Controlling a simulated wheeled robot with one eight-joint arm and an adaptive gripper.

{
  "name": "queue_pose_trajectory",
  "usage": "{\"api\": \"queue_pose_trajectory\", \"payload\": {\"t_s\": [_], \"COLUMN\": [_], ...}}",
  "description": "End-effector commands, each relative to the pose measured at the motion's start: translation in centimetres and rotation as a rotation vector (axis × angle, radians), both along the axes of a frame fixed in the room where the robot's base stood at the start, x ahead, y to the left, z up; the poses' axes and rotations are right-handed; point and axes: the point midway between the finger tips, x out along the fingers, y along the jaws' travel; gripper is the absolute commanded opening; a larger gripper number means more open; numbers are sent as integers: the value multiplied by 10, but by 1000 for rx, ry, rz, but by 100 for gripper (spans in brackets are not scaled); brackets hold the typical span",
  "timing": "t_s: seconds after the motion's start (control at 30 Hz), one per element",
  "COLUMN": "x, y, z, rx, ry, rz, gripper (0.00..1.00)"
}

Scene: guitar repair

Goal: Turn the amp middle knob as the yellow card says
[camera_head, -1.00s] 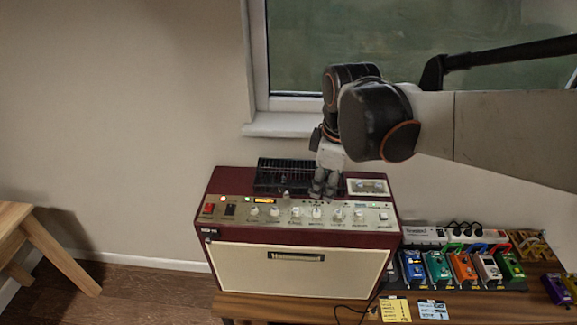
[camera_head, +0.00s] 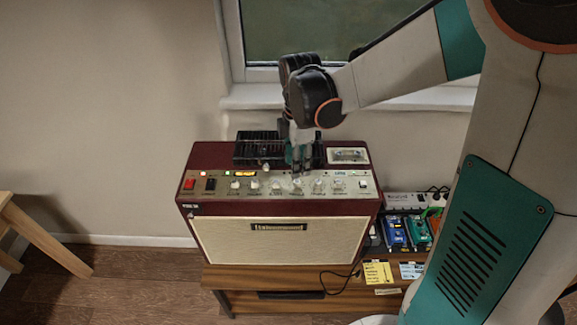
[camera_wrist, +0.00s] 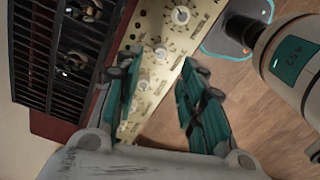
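The amp (camera_head: 203,165) is dark red with a cream front. Its light control panel carries a row of pale knobs. A knob near the row's middle (camera_head: 297,184) stands just below and in front of my gripper (camera_head: 297,163). In the wrist view my gripper (camera_wrist: 160,68) has its two dark green fingers spread apart over the panel (camera_wrist: 172,40). Pale knobs show in the gap, one near the fingertips (camera_wrist: 160,54); I cannot tell whether a finger touches one. The yellow card (camera_head: 377,272) lies on the wooden bench at right; its writing is too small to read.
A black grille (camera_head: 250,148) and a cassette-like item (camera_head: 348,155) are on the amp's top. Pedals, including a blue one (camera_head: 393,232), stand to the right. A blue-white card (camera_head: 411,271) lies beside the yellow one. A dark cable (camera_head: 338,285) hangs over the bench edge.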

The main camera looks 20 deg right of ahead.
Motion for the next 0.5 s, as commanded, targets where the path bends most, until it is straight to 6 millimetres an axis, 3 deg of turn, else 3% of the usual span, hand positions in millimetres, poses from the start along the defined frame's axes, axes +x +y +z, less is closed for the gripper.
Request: {"api": "queue_pose_trajectory", "payload": {"t_s": [0.2,0.5], "x": [0,0], "y": [0,0], "z": [-41,-63], "rx": [0,0], "ry": [0,0], "rz": [-1,-1], "gripper": [37,37]}}
